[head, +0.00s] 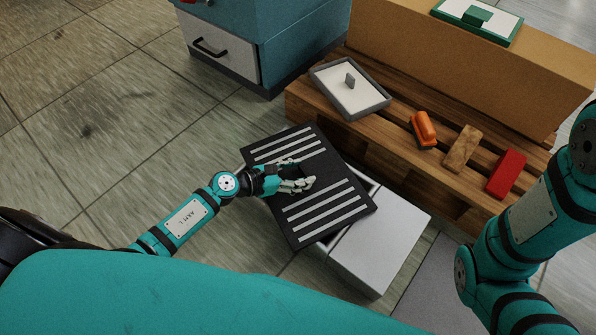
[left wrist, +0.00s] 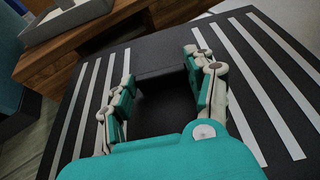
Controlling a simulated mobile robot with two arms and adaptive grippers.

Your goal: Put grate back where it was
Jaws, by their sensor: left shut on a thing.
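The grate (head: 340,222) is a flat black panel with pale stripes on both halves and a dark middle bar. It lies tilted across a white box (head: 385,245) in the head view; whether it touches the box is unclear. My left gripper (head: 300,182) is shut on the grate at its middle. The left wrist view shows the fingers (left wrist: 163,80) on either side of the dark bar, with the striped grate (left wrist: 240,75) around them. The grate hides part of the white box's top. My right arm shows at the right edge, but its gripper is out of frame.
A wooden pallet (head: 400,150) behind holds a grey tray (head: 360,95), an orange tool (head: 424,130), a wooden block (head: 461,150), a red block (head: 506,175) and a cardboard box (head: 450,65). A teal cabinet (head: 285,40) stands behind. Tiled floor (head: 100,130) at left is clear.

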